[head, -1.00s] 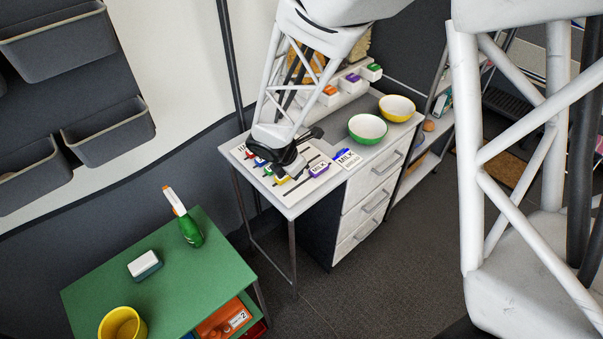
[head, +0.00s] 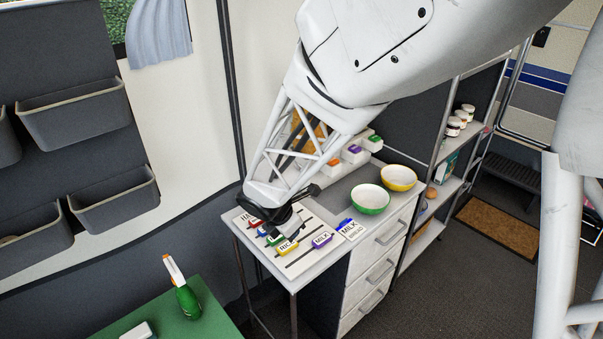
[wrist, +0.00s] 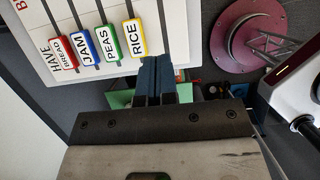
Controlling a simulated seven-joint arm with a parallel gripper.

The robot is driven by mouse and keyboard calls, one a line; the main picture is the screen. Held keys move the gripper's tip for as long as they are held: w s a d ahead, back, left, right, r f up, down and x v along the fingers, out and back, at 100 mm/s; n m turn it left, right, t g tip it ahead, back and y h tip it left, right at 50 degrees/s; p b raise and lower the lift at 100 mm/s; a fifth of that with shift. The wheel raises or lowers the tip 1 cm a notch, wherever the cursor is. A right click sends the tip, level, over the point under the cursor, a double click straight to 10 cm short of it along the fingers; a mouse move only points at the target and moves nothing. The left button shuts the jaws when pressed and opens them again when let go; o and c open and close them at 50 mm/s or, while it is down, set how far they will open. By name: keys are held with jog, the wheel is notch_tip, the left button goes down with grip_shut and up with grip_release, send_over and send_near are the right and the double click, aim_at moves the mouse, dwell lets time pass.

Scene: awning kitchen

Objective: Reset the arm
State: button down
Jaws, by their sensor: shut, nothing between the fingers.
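My gripper (wrist: 157,80) is shut and empty in the wrist view, its fingertips just off the near edge of a white board (wrist: 170,20). On that board are labelled blocks: a red BREAD block (wrist: 63,52), a blue JAM block (wrist: 85,46), a green PEAS block (wrist: 108,43) and a yellow RICE block (wrist: 134,38). In the head view my gripper (head: 292,226) hangs over the left part of the board (head: 288,262), partly hiding the blocks.
A green bowl (head: 369,199) and a yellow bowl (head: 398,178) stand on the white desk behind the note. Coloured blocks sit on a raised ledge (head: 350,157) behind my arm. A spray bottle (head: 184,290) stands on the green table (head: 213,314). Wall bins (head: 115,193) hang at left.

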jog(key=s+d+r+m+y, duration=0.1)
jog(key=s+d+r+m, duration=0.3)
jog(key=d+r+m, duration=0.3)
jog(key=s+d+r+m, duration=0.4)
jog(key=d+r+m, duration=0.25)
jog(key=d, duration=0.25)
jog(key=s+d+r+m+y, duration=0.1)
jog(key=s+d+r+m, duration=0.2)
jog(key=s+m, duration=0.4)
jog(key=s+d+r+m+y, duration=0.1)
jog(key=s+d+r+m, duration=0.2)
jog(key=s+d+m, duration=0.3)
jog(key=shift+s+m+g, duration=0.3)
jog(key=shift+s+m, duration=0.05)
jog(key=shift+s, duration=0.45)
